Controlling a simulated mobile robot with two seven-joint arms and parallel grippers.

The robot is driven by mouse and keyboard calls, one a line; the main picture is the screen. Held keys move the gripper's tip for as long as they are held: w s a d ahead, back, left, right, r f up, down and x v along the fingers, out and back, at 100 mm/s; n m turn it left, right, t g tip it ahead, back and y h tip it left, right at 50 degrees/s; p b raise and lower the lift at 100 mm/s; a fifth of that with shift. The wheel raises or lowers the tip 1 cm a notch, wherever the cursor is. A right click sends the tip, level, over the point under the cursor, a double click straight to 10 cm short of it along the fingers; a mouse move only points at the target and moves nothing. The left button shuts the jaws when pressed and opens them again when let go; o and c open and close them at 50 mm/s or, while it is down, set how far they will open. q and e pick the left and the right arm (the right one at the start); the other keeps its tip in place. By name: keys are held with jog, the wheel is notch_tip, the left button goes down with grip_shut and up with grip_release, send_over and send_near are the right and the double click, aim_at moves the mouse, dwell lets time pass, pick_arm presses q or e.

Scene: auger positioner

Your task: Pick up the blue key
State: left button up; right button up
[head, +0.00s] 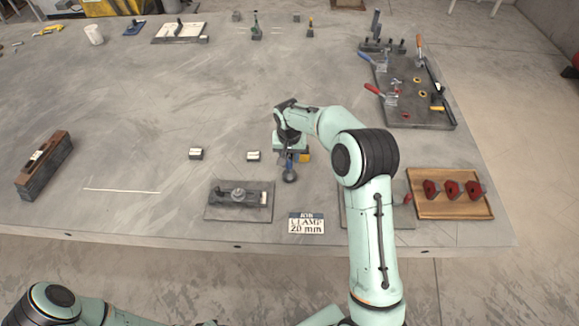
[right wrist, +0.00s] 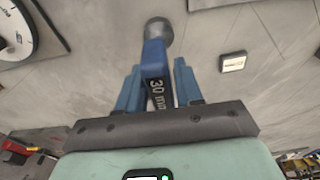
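The blue key (right wrist: 153,62) carries a dark "30 mm" label and has a grey rounded end. My left gripper is out of view.
A job sign (head: 306,223) and a dark clamp plate (head: 238,201) lie at the front edge. Two small blocks (head: 196,153) stand left of the gripper. A wooden tray (head: 449,208) with red pieces is at right. A yellow-orange piece (head: 304,157) shows beside the gripper.

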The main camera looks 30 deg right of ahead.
jog(key=shift+w, duration=0.1)
grip_shut()
jog(key=shift+r, duration=0.1)
jog(key=shift+r, duration=0.1)
